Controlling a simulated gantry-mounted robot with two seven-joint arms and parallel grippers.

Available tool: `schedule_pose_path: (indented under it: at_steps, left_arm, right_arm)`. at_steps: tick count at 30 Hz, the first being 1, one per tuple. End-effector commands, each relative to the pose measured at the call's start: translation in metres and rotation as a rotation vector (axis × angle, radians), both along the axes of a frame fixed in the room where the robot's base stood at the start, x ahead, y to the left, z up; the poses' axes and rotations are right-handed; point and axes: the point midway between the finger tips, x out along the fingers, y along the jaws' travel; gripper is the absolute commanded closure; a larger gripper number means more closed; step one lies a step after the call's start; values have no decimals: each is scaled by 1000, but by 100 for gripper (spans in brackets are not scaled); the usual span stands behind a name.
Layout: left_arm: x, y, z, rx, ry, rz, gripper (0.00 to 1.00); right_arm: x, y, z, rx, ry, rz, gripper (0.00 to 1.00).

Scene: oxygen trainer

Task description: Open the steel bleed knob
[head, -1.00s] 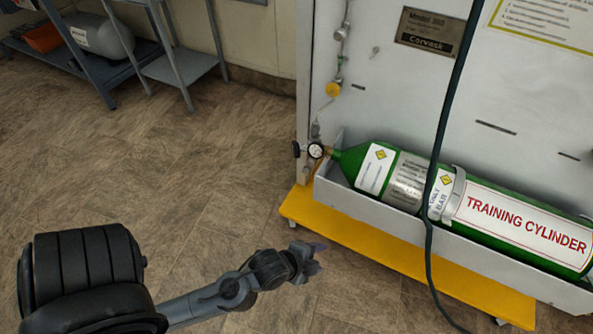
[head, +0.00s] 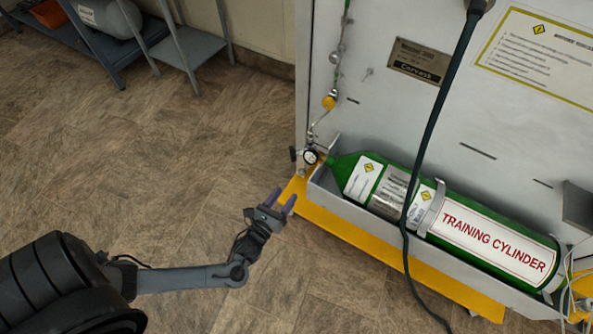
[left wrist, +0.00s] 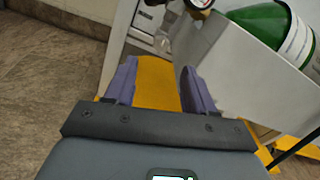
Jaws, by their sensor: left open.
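My left gripper (head: 281,201) is open and empty in the head view, below and left of the green cylinder's valve end and apart from it. Its two purple fingers also show in the left wrist view (left wrist: 157,78), with yellow base behind them. A round gauge (head: 311,157) sits at the cylinder's neck, with small metal fittings (head: 303,173) beside it. A steel line with a yellow knob (head: 329,102) and small steel fittings (head: 336,58) runs up the panel. I cannot tell which steel part is the bleed knob. My right gripper is not in view.
The green training cylinder (head: 455,222) lies in a grey tray (head: 335,201) above a yellow base (head: 345,232). A dark hose (head: 432,125) hangs in front. A shelf with a grey tank (head: 105,15) stands at upper left. The floor at left is clear.

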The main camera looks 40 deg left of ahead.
Motion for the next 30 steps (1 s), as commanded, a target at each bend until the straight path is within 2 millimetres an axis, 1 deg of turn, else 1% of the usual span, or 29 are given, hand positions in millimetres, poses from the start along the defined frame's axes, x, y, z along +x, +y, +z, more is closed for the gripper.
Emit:
schedule_pose_path:
  at_steps: [1,6,15,21,30]
  left_arm:
    - [7,1,-2,0,-4,-1,46]
    - [32,7,-4,-1,-5,0,46]
    - [77,16,-3,-1,-3,0,46]
    - [93,19,-2,-3,-2,-1,46]
    - [97,20,0,-3,-1,0,46]
  right_arm:
    - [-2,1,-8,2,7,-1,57]
    - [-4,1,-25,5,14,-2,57]
    - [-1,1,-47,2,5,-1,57]
    - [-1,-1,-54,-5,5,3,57]
    - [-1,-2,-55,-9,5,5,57]
